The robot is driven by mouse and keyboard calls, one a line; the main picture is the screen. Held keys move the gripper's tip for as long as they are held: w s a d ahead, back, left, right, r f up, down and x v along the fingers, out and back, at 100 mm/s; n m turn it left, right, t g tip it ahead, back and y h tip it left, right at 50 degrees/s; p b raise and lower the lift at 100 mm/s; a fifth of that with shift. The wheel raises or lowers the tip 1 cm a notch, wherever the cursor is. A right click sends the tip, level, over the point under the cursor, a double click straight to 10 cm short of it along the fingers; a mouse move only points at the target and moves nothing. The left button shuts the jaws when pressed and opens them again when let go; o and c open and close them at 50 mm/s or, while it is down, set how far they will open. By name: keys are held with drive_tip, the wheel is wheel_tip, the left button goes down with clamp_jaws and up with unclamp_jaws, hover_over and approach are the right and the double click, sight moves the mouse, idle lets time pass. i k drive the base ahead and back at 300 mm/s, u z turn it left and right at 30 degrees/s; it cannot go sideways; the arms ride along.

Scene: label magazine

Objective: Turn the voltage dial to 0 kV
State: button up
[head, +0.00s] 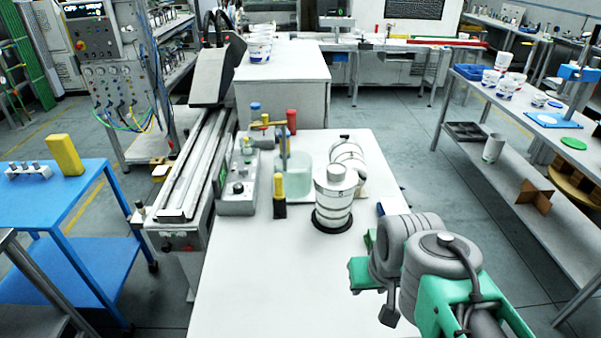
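A grey control box (237,195) stands on the white table (305,275), left of its middle. A small dark round dial (238,188) shows on its sloped front, too small to read its pointer or scale. A greenish display (222,171) is on the box's left side, also unreadable. My arm comes in from the lower right over the table's right edge. My gripper (366,262) shows as green parts at the arm's left end, well to the right of the box and apart from it. Its fingers are partly hidden by the arm, and whether they are open is unclear.
A yellow-and-black tool (279,196), a clear beaker (299,172) and a white ribbed cylinder (334,200) on a black base stand between the box and my gripper. A long metal rail (190,165) runs left of the box. The table's front is clear.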

sight(238, 188)
drive_tip(key=z, duration=0.65)
drive_tip(key=k, duration=1.7)
drive_tip(key=u, duration=0.65)
drive_tip(key=i, duration=1.7)
